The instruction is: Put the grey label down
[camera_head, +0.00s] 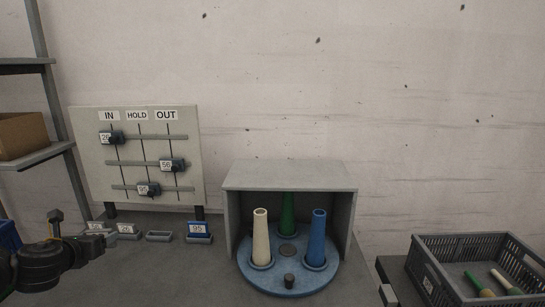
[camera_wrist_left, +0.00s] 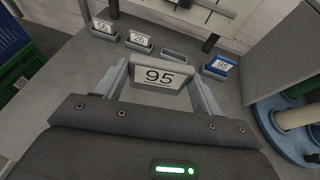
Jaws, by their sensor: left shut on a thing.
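My left gripper also shows at the left of the head view (camera_head: 108,239), but I cannot make out the held label there. Beyond it lies an empty grey holder (camera_wrist_left: 175,57), also in the head view (camera_head: 159,237). The held label appears apart from this holder. To the holder's left are grey labels marked 26 (camera_wrist_left: 139,40) and 55 (camera_wrist_left: 104,28). To its right is a blue label marked 95 (camera_wrist_left: 218,66). My right gripper is not in view.
A board (camera_head: 85,160) headed IN, HOLD and OUT stands behind the label row. The winder (camera_head: 290,175) with white, green and blue cones is right of the row. A dark crate (camera_head: 470,245) stands at far right. Blue and green bins show in the wrist view's left.

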